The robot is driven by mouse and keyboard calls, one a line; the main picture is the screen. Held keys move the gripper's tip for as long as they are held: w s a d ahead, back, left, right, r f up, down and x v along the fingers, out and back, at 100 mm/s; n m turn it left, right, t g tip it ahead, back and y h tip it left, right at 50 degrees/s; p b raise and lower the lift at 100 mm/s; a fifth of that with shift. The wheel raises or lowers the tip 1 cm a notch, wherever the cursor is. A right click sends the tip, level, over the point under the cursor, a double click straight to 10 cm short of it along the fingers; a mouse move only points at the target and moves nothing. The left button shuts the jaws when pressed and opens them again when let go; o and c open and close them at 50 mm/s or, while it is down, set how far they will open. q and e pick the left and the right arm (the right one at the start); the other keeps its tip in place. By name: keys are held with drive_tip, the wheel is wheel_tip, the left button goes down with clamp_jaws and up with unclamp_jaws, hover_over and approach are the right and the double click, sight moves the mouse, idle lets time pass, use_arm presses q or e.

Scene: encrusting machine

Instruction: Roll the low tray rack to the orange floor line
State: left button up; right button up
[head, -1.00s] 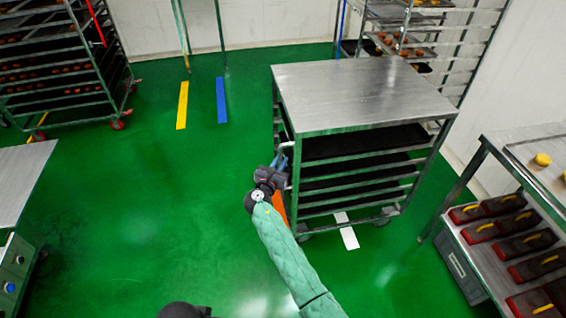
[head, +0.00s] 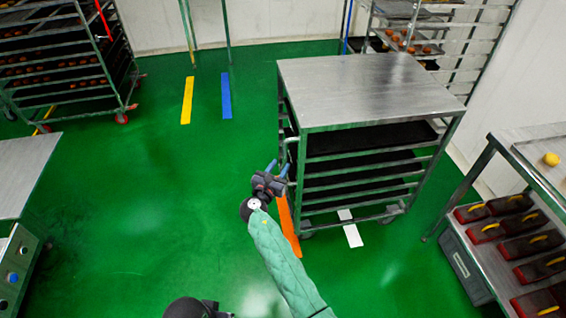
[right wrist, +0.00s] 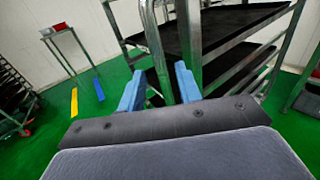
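The low tray rack (head: 365,92) has a flat steel top, dark trays on its shelves and wheels. It stands right of centre, its near left wheel just right of the orange floor line (head: 287,222). Part of that line is hidden by my right arm. My right gripper (head: 277,170) is at the rack's left side, by its upright handle. In the right wrist view its blue fingers (right wrist: 158,88) are apart. The handle tube (right wrist: 152,45) appears in the gap between them, with no visible grip on it. My left gripper is not in view.
A white floor line (head: 350,229) lies under the rack's near side. Yellow (head: 187,100) and blue (head: 226,96) lines lie further back. A steel table (head: 515,185) with red-black moulds stands at right, a tall rack (head: 65,65) at back left. Green floor at left is clear.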

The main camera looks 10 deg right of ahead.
drive_tip(key=shift+v, duration=1.25)
drive_tip(key=s+d+r+m+g+y, duration=0.15)
drive_tip(key=s+m+g+y, duration=0.25)
drive_tip(key=s+m, duration=0.55)
drive_tip(key=s+d+m+g+y, duration=0.3)
drive_tip(key=s+m, duration=0.6)
drive_tip(key=s, duration=0.2)
drive_tip(key=s+d+r+m+g+y, duration=0.15)
drive_tip(key=s+m+g+y, duration=0.25)
drive_tip(key=s+m, duration=0.55)
drive_tip(key=s+d+f+g, duration=0.1)
drive_tip(key=s+f, duration=0.2)
drive_tip(key=s, duration=0.4)
drive_tip(key=s+d+f+g, duration=0.1)
drive_tip(key=s+d+f, duration=0.1)
drive_tip(key=s+f, duration=0.2)
drive_tip(key=s, duration=0.3)
drive_tip(key=shift+g, duration=0.3)
